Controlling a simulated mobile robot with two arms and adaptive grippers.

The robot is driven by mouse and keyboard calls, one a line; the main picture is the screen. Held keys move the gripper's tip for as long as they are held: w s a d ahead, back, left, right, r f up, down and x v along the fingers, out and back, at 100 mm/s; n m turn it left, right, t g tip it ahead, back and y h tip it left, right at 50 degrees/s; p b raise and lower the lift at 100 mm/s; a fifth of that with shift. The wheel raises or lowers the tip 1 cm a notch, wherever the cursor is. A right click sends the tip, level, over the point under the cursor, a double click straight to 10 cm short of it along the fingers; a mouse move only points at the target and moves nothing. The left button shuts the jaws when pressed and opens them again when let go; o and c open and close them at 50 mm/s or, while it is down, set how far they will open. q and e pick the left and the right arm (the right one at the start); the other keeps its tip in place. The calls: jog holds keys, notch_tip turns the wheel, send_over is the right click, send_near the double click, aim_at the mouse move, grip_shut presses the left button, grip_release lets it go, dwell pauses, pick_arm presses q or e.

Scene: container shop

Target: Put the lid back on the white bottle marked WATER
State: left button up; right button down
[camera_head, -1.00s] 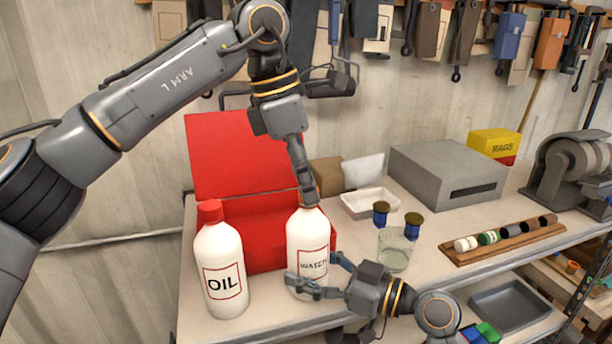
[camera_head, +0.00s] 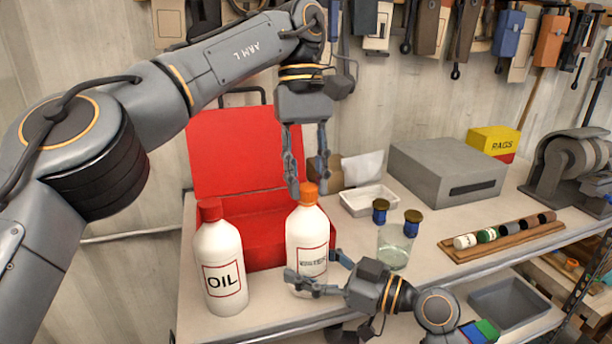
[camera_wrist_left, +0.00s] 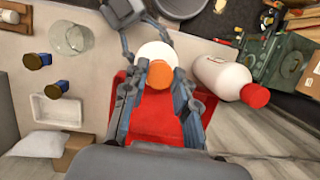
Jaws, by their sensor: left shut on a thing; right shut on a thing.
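The white bottle marked WATER (camera_head: 307,232) stands upright on the bench, its label partly blurred. An orange lid (camera_head: 309,193) sits at the top of its neck, and in the left wrist view the lid (camera_wrist_left: 160,75) shows from above. My left gripper (camera_head: 307,188) points down from above, shut on the lid with one finger on each side. My right gripper (camera_head: 313,274) is shut on the bottle's lower body from the right. I cannot tell how tightly the lid is seated.
A white OIL bottle (camera_head: 219,262) with a red cap stands to the left. An open red box (camera_head: 262,215) is behind. A glass jar (camera_head: 394,248), two blue jars with brown tops (camera_head: 412,223), a white tray (camera_head: 368,200) and a wooden rack (camera_head: 505,239) are to the right.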

pick_arm(q)
jog(key=m+y, duration=0.1)
jog(key=m, duration=0.3)
jog(key=shift+d+f, duration=0.1)
jog(key=shift+d, duration=0.05)
jog(key=shift+m+y, duration=0.4)
jog(key=shift+m, duration=0.8)
jog(key=o, duration=0.7)
jog(key=shift+c, duration=0.5)
